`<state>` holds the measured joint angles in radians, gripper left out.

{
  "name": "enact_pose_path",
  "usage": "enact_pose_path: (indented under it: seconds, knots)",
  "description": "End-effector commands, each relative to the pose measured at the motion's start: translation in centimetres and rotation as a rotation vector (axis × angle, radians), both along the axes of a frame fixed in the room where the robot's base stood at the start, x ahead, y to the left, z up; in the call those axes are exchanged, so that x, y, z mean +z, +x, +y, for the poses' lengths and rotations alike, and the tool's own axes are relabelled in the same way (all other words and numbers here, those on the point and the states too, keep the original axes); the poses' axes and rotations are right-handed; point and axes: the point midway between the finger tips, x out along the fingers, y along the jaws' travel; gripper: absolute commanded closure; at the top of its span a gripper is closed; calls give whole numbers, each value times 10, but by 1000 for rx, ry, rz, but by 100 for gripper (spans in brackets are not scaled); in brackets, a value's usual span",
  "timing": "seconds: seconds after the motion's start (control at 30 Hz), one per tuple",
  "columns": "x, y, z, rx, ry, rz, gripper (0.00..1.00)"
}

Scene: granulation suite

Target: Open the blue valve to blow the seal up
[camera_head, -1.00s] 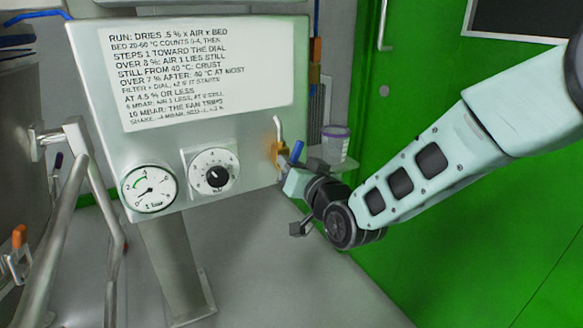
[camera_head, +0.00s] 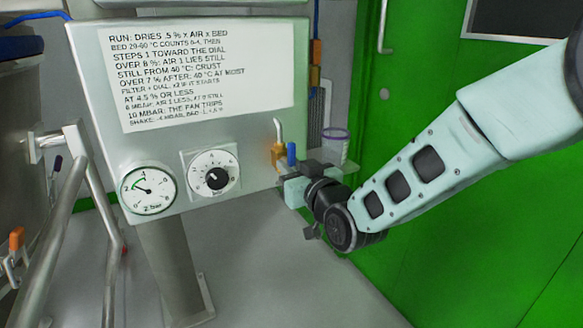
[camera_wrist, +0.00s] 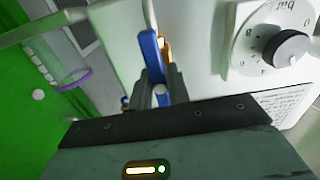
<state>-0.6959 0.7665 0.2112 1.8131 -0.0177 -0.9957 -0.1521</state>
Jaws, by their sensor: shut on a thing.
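In the wrist view the blue handle (camera_wrist: 152,55) runs between the dark fingers of my gripper (camera_wrist: 162,85). My gripper (camera_head: 296,172) is shut on the handle, and its fingers hide the lower part in the head view. The round pressure gauge (camera_head: 148,190) on the panel has its needle pointing up and left, near the 2, and its lower text seems to read 2 bar.
The white panel (camera_head: 205,150) carries a printed sheet (camera_head: 200,70) and a black-knobbed dial (camera_head: 216,178). A clear cup with a purple rim (camera_head: 335,143) stands just behind my gripper. Metal rails (camera_head: 65,210) are at left, and a green door (camera_head: 440,220) at right.

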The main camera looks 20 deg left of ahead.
Motion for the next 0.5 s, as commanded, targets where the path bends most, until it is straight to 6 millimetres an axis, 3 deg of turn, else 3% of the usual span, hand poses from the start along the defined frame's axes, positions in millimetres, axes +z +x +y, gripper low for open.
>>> enact_pose_path:
  seconds: [0.2,0.23,0.3,0.5]
  knots:
    - [-2,-1,0,1,-4,3,100]
    - [-2,-1,0,1,-4,3,79]
    - [-2,-1,0,1,-3,3,60]
    - [-1,0,0,0,-1,2,60]
